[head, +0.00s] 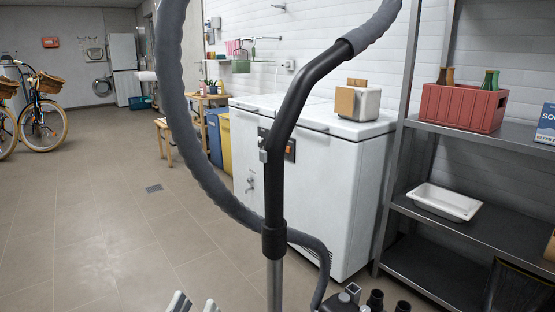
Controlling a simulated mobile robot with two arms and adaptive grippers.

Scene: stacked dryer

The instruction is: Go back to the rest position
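Two pale grey fingertips of my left gripper (195,304) show at the bottom edge, left of centre. They stand apart with nothing visible between them, and the rest of the gripper is cut off by the frame. My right gripper is not in view. No object is seen held. The floor around the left fingertips is bare tile.
A vacuum cleaner's black wand (274,190) and grey hose (175,110) stand close in front. Behind are a white chest freezer (310,190) with a toaster (357,101), and a metal shelf (470,137) with a red crate (461,107). Open floor (90,220) lies left; bicycles (40,118) stand farther back.

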